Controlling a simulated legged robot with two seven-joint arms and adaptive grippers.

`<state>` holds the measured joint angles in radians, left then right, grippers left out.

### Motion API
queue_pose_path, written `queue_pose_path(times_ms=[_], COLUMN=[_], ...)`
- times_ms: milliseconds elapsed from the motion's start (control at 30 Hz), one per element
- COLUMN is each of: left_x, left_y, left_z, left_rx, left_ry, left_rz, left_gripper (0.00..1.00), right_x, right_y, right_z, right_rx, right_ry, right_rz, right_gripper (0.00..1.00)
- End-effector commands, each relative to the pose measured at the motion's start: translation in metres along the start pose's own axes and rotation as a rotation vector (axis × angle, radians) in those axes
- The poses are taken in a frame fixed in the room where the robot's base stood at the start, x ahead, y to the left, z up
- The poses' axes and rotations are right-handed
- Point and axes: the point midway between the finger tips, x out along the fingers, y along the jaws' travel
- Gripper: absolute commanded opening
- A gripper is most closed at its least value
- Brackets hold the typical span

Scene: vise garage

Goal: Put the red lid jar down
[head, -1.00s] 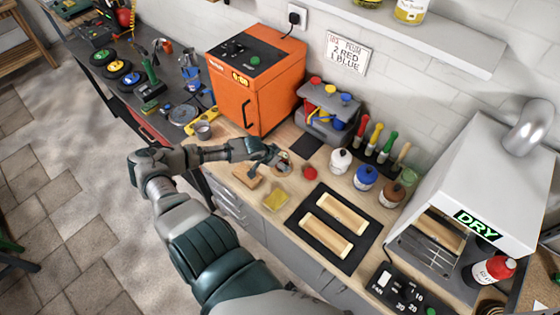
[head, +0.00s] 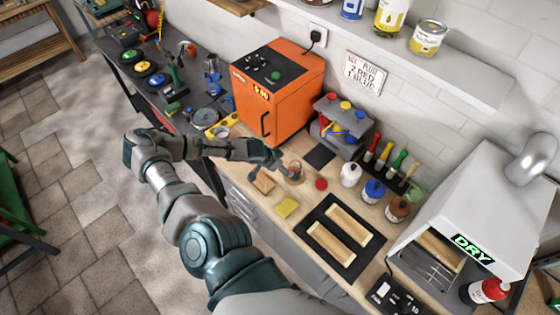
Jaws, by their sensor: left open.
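A small clear jar (head: 295,171) with reddish contents stands upright on the wooden bench top. A round red lid (head: 320,184) lies on the bench just to its right, apart from it. My left gripper (head: 281,166) is open at the left side of the jar, with its fingertips close to it. I cannot tell whether they touch the glass. The jar's left side is partly hidden by the fingers. My right gripper is not in view.
A yellow sponge (head: 287,207) and a wooden block (head: 264,182) lie in front of the jar. A black mat (head: 357,256) with two wooden pieces lies to the right. White (head: 350,175), blue (head: 373,191) and brown (head: 397,208) jars stand behind it. An orange oven (head: 283,97) stands behind the gripper.

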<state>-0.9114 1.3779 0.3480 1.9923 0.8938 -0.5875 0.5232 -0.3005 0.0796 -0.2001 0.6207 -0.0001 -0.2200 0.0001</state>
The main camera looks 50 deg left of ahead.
Motion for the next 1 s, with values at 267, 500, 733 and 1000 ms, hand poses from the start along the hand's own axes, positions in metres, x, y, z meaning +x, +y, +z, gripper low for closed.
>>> queue_pose_path(times_ms=[267,500,733,1000], left_x=[-0.017,-0.019,-0.019,-0.019], left_y=[0.0,-0.001,-0.001,-0.001], left_z=[0.002,0.001,0.001,0.001], left_rx=[-0.004,-0.002,-0.001,-0.001], left_ry=[0.002,0.0,0.001,0.001], left_rz=[0.0,0.0,0.0,0.0], left_gripper=[0.87,0.87,0.87,0.87], right_x=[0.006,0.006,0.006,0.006], right_y=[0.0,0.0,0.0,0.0], right_z=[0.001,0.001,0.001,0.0], right_rx=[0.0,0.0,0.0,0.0], right_ry=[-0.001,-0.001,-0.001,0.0], right_rz=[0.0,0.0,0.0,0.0], right_gripper=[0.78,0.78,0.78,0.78])
